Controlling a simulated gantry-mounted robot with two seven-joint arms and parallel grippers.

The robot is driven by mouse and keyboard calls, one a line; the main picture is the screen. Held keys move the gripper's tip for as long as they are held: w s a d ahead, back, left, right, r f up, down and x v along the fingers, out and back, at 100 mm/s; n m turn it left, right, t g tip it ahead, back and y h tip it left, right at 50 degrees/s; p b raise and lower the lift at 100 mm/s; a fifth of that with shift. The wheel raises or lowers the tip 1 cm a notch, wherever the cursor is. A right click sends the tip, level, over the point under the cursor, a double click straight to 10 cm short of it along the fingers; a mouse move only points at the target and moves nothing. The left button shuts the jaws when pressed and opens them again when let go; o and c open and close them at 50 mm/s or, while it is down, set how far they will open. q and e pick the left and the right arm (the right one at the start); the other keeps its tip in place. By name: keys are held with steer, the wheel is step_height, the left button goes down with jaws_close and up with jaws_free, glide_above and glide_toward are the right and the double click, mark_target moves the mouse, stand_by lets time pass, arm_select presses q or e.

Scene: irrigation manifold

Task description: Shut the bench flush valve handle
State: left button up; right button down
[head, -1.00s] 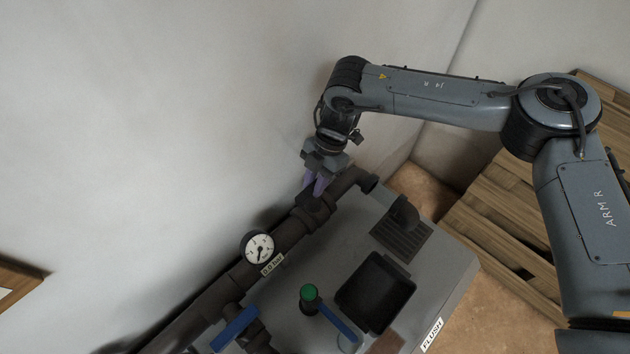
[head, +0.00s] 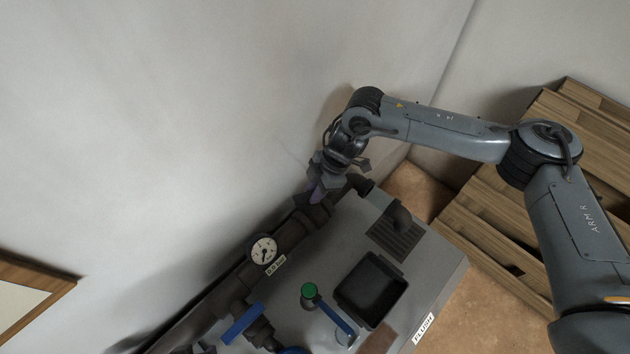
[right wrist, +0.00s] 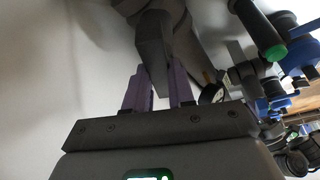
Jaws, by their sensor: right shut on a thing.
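My right gripper (head: 313,194) is at the far end of the dark pipe, close to the wall. In the right wrist view its purple fingers (right wrist: 160,90) are shut on a dark grey tapered lever (right wrist: 153,50), which looks like the flush valve handle. The lever stands between the fingers, and its far end joins a dark fitting at the top of that view. In the head view the gripper and the dark pipe fitting mostly hide the lever, so its exact angle is unclear. A FLUSH label (head: 425,327) is on the bench's front edge.
The grey bench (head: 440,270) carries a pressure gauge (head: 264,250), a black tray (head: 371,288), a drain grate (head: 394,240) with a dark elbow, a blue handle (head: 242,324) and a green-capped valve (head: 309,290). Wooden pallets (head: 520,200) stand at right.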

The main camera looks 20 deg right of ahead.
steer(key=m+t+p, duration=0.1)
steer(key=m+p, duration=0.2)
steer(key=p, duration=0.2)
steer(key=m+t+h+p, duration=0.1)
steer(key=m+p, duration=0.3)
steer(key=p, duration=0.2)
steer(key=m+t+h+p, duration=0.1)
steer(key=m+p, duration=0.2)
steer(key=p, duration=0.2)
steer(key=shift+s+a+r+m+p, duration=0.1)
steer(key=shift+s+m+p, duration=0.2)
steer(key=shift+s+p, duration=0.1)
steer(key=shift+m+t+h+p, duration=0.3)
steer(key=shift+m+t+p, duration=0.1)
steer(key=shift+m+p, duration=0.5)
steer(key=shift+f+p, duration=0.25)
steer(key=shift+p, duration=0.15)
steer(key=shift+m, duration=0.3)
steer(key=shift+f, duration=0.1)
steer(key=c, duration=1)
jaws_free()
steer(key=shift+w, duration=0.1)
steer(key=shift+o, duration=0.2)
steer(key=shift+r, duration=0.2)
